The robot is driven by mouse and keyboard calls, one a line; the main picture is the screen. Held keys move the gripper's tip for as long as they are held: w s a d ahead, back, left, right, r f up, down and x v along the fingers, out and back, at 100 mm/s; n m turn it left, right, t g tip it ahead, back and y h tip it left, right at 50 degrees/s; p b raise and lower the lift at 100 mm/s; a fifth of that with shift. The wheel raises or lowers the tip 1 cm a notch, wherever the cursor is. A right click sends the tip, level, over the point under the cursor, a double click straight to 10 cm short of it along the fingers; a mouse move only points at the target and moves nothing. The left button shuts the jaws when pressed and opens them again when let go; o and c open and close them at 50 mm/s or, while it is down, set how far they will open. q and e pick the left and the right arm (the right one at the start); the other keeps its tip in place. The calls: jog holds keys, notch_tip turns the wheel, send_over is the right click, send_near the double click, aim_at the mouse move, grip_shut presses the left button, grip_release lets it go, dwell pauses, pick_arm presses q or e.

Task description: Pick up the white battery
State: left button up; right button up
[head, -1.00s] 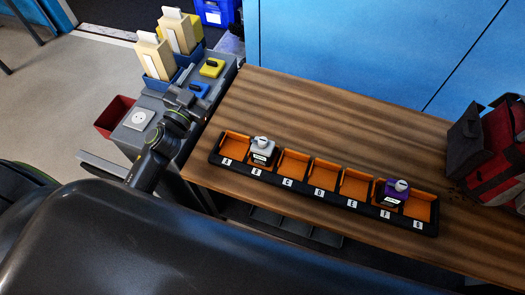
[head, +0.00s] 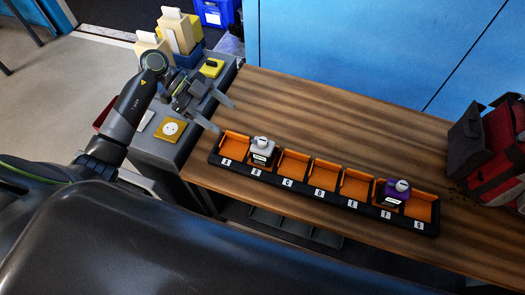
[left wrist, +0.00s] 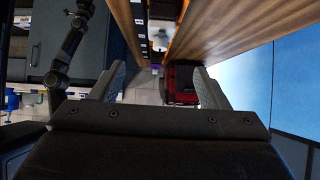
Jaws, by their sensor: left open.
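The white battery (head: 262,148) sits upright in the second compartment from the left of the long black rack (head: 300,192) with orange compartments. My left gripper (head: 224,116) is open and empty, above the table's left end, up and left of the battery and apart from it.
A purple battery (head: 397,190) sits near the rack's right end. A red and grey bag (head: 490,150) stands at the table's right. A grey cabinet (head: 165,152) with a yellow socket plate (head: 171,129) adjoins the left. The wooden table (head: 330,120) behind the rack is clear.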

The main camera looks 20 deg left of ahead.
pick_arm(q)
send_near(267, 148)
jog(key=x, duration=0.4)
jog(key=shift+w+a+f, duration=0.1)
jog(key=shift+a+f, duration=0.1)
jog(key=shift+f, duration=0.2)
jog(key=x, duration=0.6)
jog(key=shift+w+d+f, duration=0.15)
jog(key=shift+f, duration=0.15)
jog(key=c, duration=1.4)
